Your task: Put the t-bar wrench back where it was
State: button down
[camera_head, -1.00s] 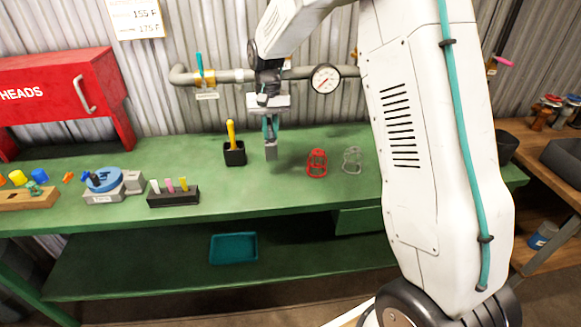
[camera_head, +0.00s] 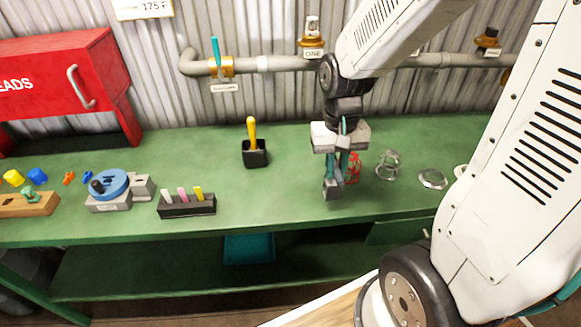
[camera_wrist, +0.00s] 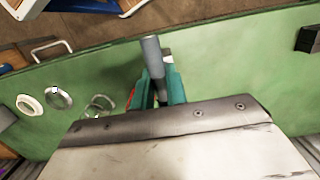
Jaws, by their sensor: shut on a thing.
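My gripper (camera_head: 336,172) is above the green bench, in front of the red wire cage (camera_head: 354,167) and partly covering it. Its teal fingers are shut on a grey bar-like tool (camera_head: 332,190), which I take to be the t-bar wrench. In the wrist view the grey bar (camera_wrist: 152,58) stands between the teal fingers (camera_wrist: 155,88) and points away from the palm. The rest of the wrench is hidden by the gripper. I cannot tell whether its lower end touches the bench.
A black holder with a yellow-handled tool (camera_head: 254,152) stands left of my gripper. A black rack (camera_head: 187,206) and a blue round device (camera_head: 108,186) lie further left. A clear wire cage (camera_head: 388,165) and a metal ring (camera_head: 432,179) are to the right. A pipe (camera_head: 285,63) runs along the wall.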

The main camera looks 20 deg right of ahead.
jog(key=w+a+f, duration=0.4)
jog(key=w+a, duration=0.1)
jog(key=w, duration=0.4)
jog(key=shift+w+a+f, duration=0.3)
jog(key=shift+w+a, duration=0.05)
jog(key=shift+a, duration=0.05)
jog(key=shift+f, duration=0.2)
jog(key=c, duration=1.4)
grip_release()
jog(key=shift+r, duration=0.15)
